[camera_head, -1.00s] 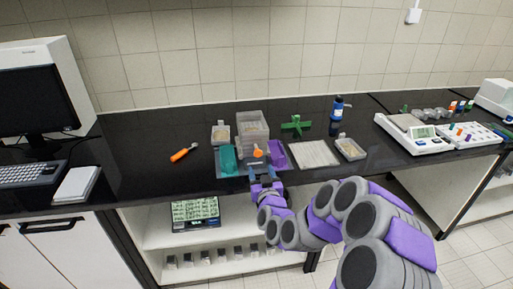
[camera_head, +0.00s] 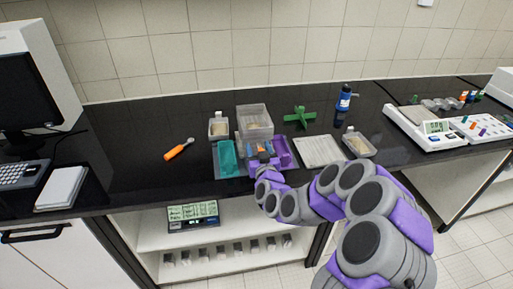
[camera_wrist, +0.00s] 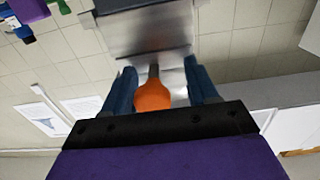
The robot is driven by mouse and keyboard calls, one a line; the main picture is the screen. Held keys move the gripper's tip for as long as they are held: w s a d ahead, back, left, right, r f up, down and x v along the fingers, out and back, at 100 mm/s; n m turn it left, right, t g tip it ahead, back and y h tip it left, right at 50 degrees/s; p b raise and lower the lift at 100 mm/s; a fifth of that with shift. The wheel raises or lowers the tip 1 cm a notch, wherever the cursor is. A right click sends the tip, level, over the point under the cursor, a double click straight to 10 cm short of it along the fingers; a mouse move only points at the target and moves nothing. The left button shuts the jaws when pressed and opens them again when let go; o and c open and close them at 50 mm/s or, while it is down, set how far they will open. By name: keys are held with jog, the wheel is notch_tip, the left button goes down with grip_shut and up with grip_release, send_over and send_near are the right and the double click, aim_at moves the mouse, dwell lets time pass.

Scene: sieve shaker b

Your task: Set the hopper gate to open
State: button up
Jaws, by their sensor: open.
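The hopper (camera_head: 254,119) is a clear grey box on the bench, near the middle of the head view. An orange knob (camera_head: 266,148) on a dark stem is at its front, partly hidden by my gripper. My gripper (camera_head: 262,158) is right at the knob. In the wrist view, the orange knob (camera_wrist: 152,96) sits between the blue fingers of my open gripper (camera_wrist: 160,84). Gaps show on both sides of the knob. The stem runs to a grey metallic part of the hopper (camera_wrist: 148,30). I cannot tell the gate's position.
A teal tray (camera_head: 228,158) and a purple tray (camera_head: 283,150) flank the knob. A small container (camera_head: 219,128) stands left of the hopper, a green cross-shaped piece (camera_head: 300,117) to its right. An orange-handled tool (camera_head: 178,150) lies on clear black bench at left.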

jog(key=shift+d+r, duration=0.1)
jog(key=shift+d, duration=0.75)
jog(key=shift+c, duration=0.4)
jog(key=shift+a, duration=0.15)
jog(key=c, duration=0.3)
jog(key=shift+a, duration=0.5)
jog(key=c, duration=0.3)
jog(key=shift+c, duration=0.9)
jog(key=shift+d, duration=0.2)
grip_shut()
